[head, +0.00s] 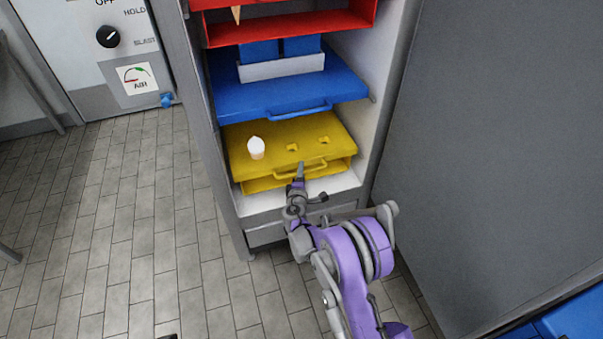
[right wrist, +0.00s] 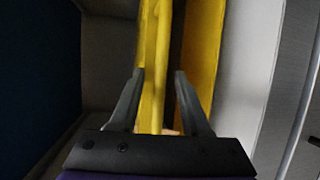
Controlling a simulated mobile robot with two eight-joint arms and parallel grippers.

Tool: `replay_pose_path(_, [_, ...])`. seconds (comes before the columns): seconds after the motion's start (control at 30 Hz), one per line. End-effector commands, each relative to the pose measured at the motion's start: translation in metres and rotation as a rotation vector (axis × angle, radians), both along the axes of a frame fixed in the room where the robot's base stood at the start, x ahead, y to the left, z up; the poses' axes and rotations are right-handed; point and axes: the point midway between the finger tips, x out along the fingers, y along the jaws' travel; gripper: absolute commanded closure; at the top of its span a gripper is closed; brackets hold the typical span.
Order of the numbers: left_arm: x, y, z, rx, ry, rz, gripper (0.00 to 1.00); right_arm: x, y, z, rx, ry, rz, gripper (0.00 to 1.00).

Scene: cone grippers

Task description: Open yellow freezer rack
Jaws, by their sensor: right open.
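The yellow freezer rack (head: 275,133) sits low in the open freezer, below the blue rack. Its handle (head: 317,167) runs along its front edge. A white cup-like thing (head: 256,148) stands in it at the left, and two small holes show to the right of that. My right gripper (head: 299,172) is at the handle, near its middle. In the right wrist view my gripper (right wrist: 158,76) is open, with a yellow bar (right wrist: 152,100), seemingly the handle, between its fingers. The fingers look apart from it. My left gripper is out of view.
The blue rack (head: 245,95) with blue and white boxes is just above, and a red rack (head: 290,27) is higher. The freezer's side walls are close on both sides. A grey panel (head: 490,130) fills the right. Tiled floor (head: 130,230) is clear at left.

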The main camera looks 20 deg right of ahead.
Motion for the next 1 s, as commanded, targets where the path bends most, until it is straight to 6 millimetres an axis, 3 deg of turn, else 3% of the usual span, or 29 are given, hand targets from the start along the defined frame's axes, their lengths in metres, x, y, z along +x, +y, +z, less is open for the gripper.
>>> replay_pose_path(0.23, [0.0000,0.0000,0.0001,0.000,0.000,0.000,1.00,0.0006,-0.0002,0.0003,0.000,0.000,0.000,0.53])
replay_pose_path(0.5, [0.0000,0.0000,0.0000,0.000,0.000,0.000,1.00,0.0004,-0.0001,0.0003,0.000,0.000,0.000,1.00])
replay_pose_path(1.0, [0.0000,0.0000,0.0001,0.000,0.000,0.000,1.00,0.0004,-0.0001,0.0003,0.000,0.000,0.000,1.00])
